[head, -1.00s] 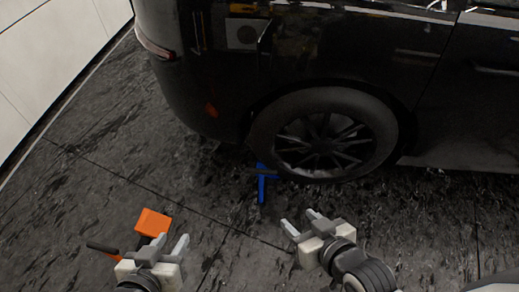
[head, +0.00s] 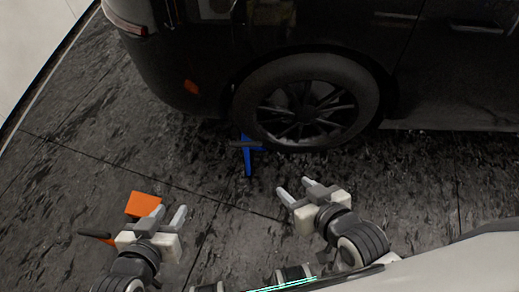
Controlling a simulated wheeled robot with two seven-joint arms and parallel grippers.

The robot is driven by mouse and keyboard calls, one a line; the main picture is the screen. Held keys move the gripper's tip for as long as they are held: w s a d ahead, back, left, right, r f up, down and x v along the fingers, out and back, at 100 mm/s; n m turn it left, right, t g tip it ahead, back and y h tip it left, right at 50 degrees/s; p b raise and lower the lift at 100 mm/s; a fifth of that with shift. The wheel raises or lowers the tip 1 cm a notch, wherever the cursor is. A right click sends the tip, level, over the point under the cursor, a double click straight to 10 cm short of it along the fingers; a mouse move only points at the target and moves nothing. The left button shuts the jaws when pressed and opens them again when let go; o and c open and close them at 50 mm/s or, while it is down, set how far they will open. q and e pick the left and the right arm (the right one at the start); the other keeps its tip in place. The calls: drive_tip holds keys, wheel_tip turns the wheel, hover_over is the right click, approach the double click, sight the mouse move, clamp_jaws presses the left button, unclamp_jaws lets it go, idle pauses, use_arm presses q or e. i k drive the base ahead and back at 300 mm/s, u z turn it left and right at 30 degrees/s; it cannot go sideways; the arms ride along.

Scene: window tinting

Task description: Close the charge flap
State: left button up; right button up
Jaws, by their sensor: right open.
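The black car's side fills the top of the head view. A pale patch (head: 213,8) at the top edge appears to be the charge port recess, partly cut off by the frame. A dark narrow panel beside it (head: 238,10) looks like the charge flap standing out from the body; its exact angle is hard to tell. My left gripper (head: 169,213) is open, with its fingers apart, low at the left and well away from the flap. My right gripper (head: 294,187) is open and empty, below the rear wheel and away from the car.
The rear wheel (head: 306,104) stands above my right gripper. A blue tool (head: 248,156) is beside the tyre. An orange piece (head: 143,204) and a dark-handled tool (head: 96,235) show near my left gripper. Dark floor (head: 60,180) is open at the left.

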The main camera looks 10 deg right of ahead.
sight(238, 12)
drive_tip(key=z, duration=0.25)
drive_tip(key=k, duration=1.15)
drive_tip(key=z, duration=0.8)
drive_tip(key=i, duration=1.2)
drive_tip(key=u, duration=0.9)
drive_tip(key=i, duration=0.25)
drive_tip(key=u, duration=0.25)
drive_tip(key=k, duration=0.65)
